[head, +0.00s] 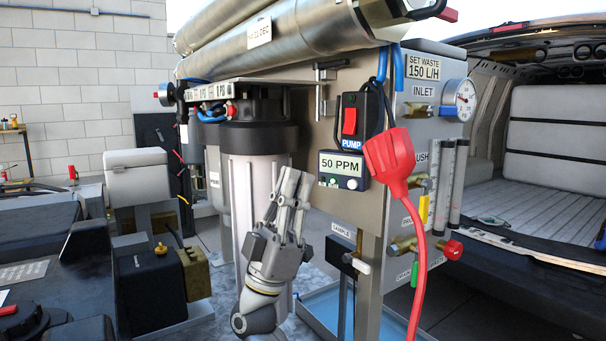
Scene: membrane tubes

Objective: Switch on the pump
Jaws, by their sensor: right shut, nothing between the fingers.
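The pump switch (349,121) is a red rocker in a black box on the steel panel. A blue label under it reads PUMP (348,143). I cannot tell which way the rocker is tipped. My right gripper (295,174) points up, shut and empty, in front of the clear filter housing. It is to the lower left of the switch, apart from it in the picture. My left gripper is not in view.
A meter reading 50 PPM (342,170) sits below the switch. A red plug (389,160) with a hanging red cable is to its right. A pressure gauge (465,98) and valves are further right. Steel membrane tubes (262,45) run above.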

